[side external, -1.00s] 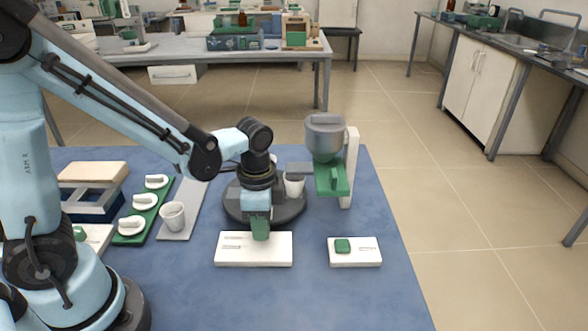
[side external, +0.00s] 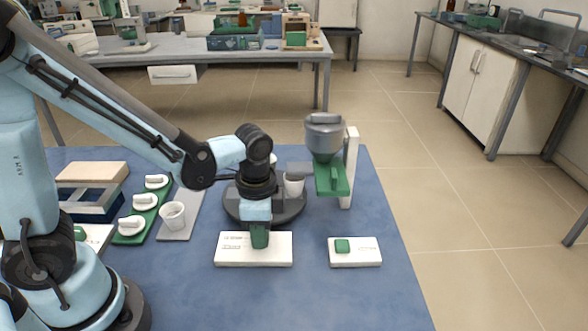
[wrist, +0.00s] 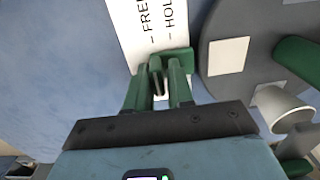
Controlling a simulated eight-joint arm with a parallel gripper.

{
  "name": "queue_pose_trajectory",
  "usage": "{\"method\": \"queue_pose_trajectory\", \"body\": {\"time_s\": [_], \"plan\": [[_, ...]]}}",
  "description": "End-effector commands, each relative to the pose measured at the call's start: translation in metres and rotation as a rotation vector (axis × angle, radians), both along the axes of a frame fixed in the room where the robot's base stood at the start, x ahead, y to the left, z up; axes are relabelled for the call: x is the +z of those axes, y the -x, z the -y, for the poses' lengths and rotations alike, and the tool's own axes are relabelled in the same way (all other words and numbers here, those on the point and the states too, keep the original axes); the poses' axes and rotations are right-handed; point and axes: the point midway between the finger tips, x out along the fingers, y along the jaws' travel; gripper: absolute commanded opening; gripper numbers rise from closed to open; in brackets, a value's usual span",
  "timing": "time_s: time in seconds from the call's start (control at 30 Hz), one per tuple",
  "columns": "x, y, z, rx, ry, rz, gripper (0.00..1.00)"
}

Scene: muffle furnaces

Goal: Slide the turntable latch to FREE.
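The latch plate (side external: 232,254) is white and lies on the blue mat in front of the dark turntable (side external: 297,209). In the wrist view its face (wrist: 135,28) reads FREE and HOLD. The green latch (wrist: 183,57) sits at the HOLD end, with a thin upright tab (wrist: 156,72). My gripper (side external: 259,246) points down over the plate and hides the latch in the side view. In the wrist view its two green fingers (wrist: 158,80) stand on either side of the tab. They look parted; whether they touch it is unclear.
A grey hopper on a stand (side external: 325,140) rises right of the turntable. A white plate with a green button (side external: 368,256) lies to the right. A white cup (side external: 172,216) and a green tray of white lidded pieces (side external: 128,232) are left. The front mat is clear.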

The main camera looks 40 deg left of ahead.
Motion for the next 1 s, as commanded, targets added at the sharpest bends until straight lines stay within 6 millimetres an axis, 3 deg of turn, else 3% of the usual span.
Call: {"method": "queue_pose_trajectory", "body": {"time_s": [0.03,0.37,1.0], "plan": [[-0.009,0.005,0.007,-0.005,0.034,0.007,0.28],[-0.006,0.004,0.007,-0.008,0.035,0.008,0.28],[0.041,0.006,0.004,-0.003,0.028,0.004,0.28]]}}
